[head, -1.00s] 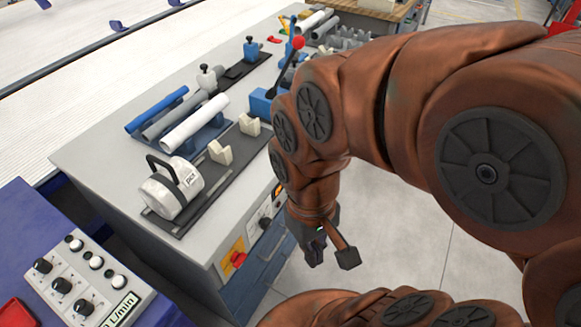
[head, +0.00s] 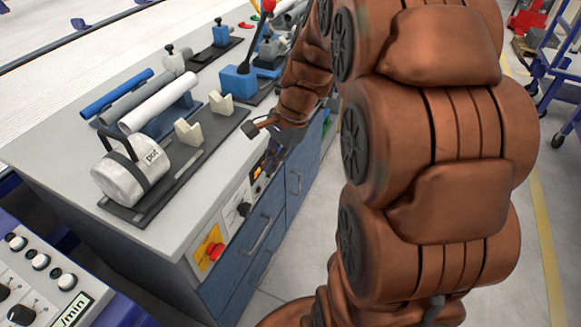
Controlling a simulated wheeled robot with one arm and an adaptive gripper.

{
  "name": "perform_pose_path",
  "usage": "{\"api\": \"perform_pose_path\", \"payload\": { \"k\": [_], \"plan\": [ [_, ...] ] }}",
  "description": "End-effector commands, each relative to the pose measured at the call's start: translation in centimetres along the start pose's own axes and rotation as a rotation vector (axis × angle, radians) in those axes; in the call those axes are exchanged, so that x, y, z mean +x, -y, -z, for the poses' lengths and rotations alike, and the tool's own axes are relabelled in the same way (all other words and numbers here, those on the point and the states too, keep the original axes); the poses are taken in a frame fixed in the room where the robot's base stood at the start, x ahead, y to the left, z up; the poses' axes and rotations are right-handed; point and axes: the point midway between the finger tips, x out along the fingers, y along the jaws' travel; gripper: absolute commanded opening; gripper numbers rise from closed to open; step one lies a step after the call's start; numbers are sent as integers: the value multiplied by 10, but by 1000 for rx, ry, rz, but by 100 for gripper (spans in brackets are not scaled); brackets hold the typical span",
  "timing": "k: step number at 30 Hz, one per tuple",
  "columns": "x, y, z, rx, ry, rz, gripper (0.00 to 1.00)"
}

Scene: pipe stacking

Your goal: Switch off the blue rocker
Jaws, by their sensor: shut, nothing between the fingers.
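My gripper (head: 273,153) is shut and empty. It points down and left at the front control panel of the grey-topped bench, close to the panel's right end; I cannot tell whether it touches. The panel holds a red rotary switch on a yellow plate (head: 210,249), a black knob (head: 243,209) and a small orange-lit element (head: 257,171). I cannot make out a blue rocker; the panel's right end is partly hidden by my gripper.
The bench top (head: 70,166) carries a white cylindrical weight (head: 131,177), cream V-blocks (head: 221,102) and several pipes (head: 158,106). A red-knobbed lever (head: 268,6) stands farther back. Blue drawers with handles (head: 255,235) are below the panel.

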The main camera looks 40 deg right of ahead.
Motion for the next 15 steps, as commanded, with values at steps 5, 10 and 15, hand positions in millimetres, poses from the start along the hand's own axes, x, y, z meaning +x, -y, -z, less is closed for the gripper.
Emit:
{"api": "perform_pose_path", "payload": {
  "k": [5,10,15],
  "plan": [
    [34,30,88,395,39,126,0],
    [49,46,169,738,92,240,0],
    [55,50,228,973,139,323,0]
  ]
}}
